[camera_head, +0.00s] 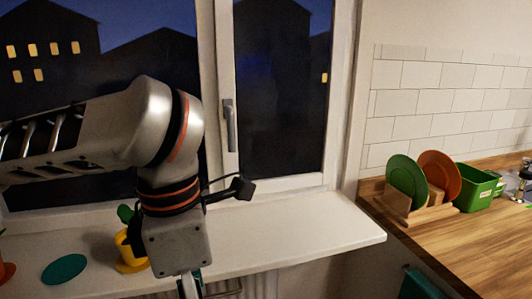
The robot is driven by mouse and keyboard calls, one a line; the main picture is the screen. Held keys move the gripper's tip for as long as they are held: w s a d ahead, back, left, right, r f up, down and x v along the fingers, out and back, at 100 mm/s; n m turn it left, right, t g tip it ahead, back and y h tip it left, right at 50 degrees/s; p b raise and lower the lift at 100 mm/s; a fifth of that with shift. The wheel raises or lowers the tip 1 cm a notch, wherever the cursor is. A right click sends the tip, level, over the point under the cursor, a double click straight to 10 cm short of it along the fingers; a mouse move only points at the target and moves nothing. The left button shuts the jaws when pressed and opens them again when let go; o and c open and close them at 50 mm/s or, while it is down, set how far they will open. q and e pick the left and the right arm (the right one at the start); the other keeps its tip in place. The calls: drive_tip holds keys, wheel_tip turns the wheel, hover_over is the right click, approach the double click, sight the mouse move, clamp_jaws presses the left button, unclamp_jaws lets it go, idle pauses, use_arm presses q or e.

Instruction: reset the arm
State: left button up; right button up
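My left arm comes in from the left, high across the window, and bends down at its wrist. My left gripper (190,284) hangs below the wrist at the bottom edge, in front of the white windowsill. Only its upper part shows and its fingertips are cut off, so I cannot tell whether it is open or holds anything. A dark cable connector sticks out to the right of the wrist. My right arm and gripper are not in view.
At right, a wooden counter (490,240) holds a plate rack with green (406,180) and orange plates (440,172) and a green bin (476,188).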

use_arm(q)
drive_tip(key=w+d+f+n+h, duration=0.3)
drive_tip(key=d+f+n+h, duration=0.2)
drive_tip(key=d+n, duration=0.25)
drive_tip(key=w+d+f+n+h, duration=0.35)
drive_tip(key=d+n, duration=0.25)
drive_tip(key=d, duration=0.3)
drive_tip(key=w+f+n+t+h, duration=0.3)
drive_tip(key=w+f+n+t, duration=0.35)
drive_tip(key=n, duration=0.55)
drive_tip(key=a+f+n+t+y, duration=0.2)
drive_tip(key=a+f+n, duration=0.5)
drive_tip(key=f, duration=0.3)
drive_tip(key=a+f+n+t+y, duration=0.2)
drive_tip(key=a+f+n+y, duration=0.1)
drive_tip(key=a+f+n, duration=0.55)
drive_tip(key=s+a+f+n+y, duration=0.4)
drive_tip(key=s+a+f, duration=0.8)
drive_tip(key=s+f, duration=0.2)
drive_tip(key=shift+n, duration=0.4)
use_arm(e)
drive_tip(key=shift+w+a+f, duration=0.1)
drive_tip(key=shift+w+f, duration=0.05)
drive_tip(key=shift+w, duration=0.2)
use_arm(q)
drive_tip(key=shift+y, duration=0.25)
drive_tip(key=shift+c, duration=0.5)
